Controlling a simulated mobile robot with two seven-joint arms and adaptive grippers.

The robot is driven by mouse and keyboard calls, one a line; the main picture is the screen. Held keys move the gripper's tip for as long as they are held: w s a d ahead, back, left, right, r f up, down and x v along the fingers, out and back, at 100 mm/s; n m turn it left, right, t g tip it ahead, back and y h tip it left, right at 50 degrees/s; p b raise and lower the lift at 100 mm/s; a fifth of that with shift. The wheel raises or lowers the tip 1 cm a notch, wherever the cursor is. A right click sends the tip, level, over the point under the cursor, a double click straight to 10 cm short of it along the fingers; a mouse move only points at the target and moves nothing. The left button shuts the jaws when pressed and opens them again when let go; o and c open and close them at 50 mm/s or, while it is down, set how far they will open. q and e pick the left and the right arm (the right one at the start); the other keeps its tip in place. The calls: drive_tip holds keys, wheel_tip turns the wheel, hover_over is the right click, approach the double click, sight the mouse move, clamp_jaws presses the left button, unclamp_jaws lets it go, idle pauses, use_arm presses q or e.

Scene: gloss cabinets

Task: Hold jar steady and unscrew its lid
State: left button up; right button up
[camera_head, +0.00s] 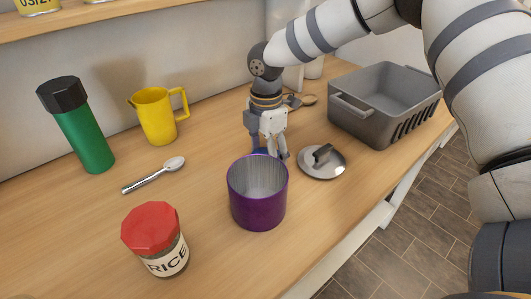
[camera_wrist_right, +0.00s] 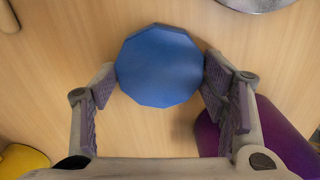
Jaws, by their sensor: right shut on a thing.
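A many-sided blue lid (camera_wrist_right: 161,65) shows from above in the right wrist view, between the two fingers of my right gripper (camera_wrist_right: 160,78). The fingers are closed on its sides. In the head view my right gripper (camera_head: 270,152) points down behind the purple pot, and only a bit of blue (camera_head: 257,150) shows there. The body under the blue lid is hidden. A second jar, labelled RICE (camera_head: 168,260), stands upright at the front left with a red lid (camera_head: 150,227) on it. My left gripper is not in view.
The open purple pot (camera_head: 258,206) stands close in front of my right gripper. Its metal lid (camera_head: 322,163) lies to the right. A grey crate (camera_head: 385,105) is at the back right.

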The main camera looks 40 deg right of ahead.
drive_tip(key=o, duration=1.3)
drive_tip(key=shift+f, duration=0.1)
wheel_tip(320, 180, up, 12)
drive_tip(key=shift+r+p, duration=0.15)
drive_tip(key=shift+p, duration=0.3)
